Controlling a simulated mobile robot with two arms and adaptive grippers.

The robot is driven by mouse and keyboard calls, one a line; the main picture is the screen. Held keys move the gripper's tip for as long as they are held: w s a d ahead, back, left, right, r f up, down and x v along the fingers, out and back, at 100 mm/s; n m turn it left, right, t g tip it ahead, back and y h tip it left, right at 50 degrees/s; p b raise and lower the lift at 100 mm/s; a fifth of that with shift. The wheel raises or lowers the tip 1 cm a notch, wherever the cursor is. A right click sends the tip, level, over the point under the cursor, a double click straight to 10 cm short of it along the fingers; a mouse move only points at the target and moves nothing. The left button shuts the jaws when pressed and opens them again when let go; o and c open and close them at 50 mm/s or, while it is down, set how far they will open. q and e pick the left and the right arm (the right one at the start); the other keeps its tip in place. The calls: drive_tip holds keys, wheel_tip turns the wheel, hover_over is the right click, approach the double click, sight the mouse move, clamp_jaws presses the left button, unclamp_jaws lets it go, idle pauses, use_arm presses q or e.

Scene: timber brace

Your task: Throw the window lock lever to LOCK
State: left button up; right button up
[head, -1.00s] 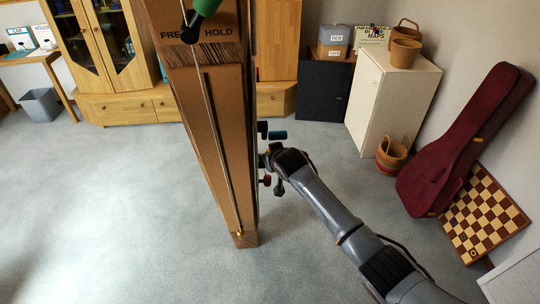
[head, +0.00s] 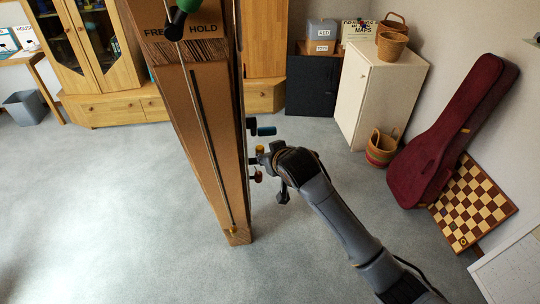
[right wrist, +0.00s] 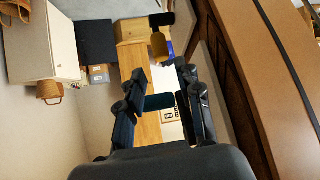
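My right gripper (head: 266,160) is beside the right face of a tall timber post (head: 205,130). Its fingers (right wrist: 160,105) are apart in the right wrist view, with nothing clearly held. A dark teal handle (head: 265,131) sticks out from the post just above the gripper; a teal bar (right wrist: 158,101) shows in the gap between the fingers in the wrist view. A lever with a yellow part (right wrist: 159,46) lies beyond the fingertips. No LOCK marking is readable, and I cannot tell which fitting is the lock lever. My left gripper is not in view.
The post carries a green handle (head: 187,5), a long rod and a FREE/HOLD label. A white cabinet (head: 375,95), basket (head: 381,148), red guitar case (head: 450,130) and chessboard (head: 474,204) stand at right. The grey carpet (head: 110,210) at left is clear.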

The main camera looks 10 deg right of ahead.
drive_tip(key=shift+s+r, duration=0.15)
drive_tip(key=shift+s, duration=0.1)
drive_tip(key=shift+c, duration=1.3)
wheel_tip(320, 180, down, 3)
drive_tip(key=b, duration=0.1)
drive_tip(key=n+t+b, duration=0.1)
drive_tip(key=b, duration=0.1)
drive_tip(key=shift+w+d+n, duration=0.1)
drive_tip(key=shift+w+n, duration=0.05)
drive_tip(key=shift+n, duration=0.15)
clamp_jaws()
drive_tip(key=s+d+f+n+t+y+b, duration=0.35)
drive_tip(key=s+f+n+t+b, duration=0.45)
drive_tip(key=n+b, duration=0.8)
drive_tip(key=w+a+r, duration=0.1)
drive_tip(key=w+a, duration=0.1)
drive_tip(key=w, duration=0.4)
drive_tip(key=w+a+r+n+b, duration=0.1)
drive_tip(key=w+a, duration=0.1)
drive_tip(key=w, duration=0.5)
drive_tip(key=shift+w+a+r+t, duration=0.2)
drive_tip(key=shift+w+r+t, duration=0.1)
drive_tip(key=shift+r, duration=0.1)
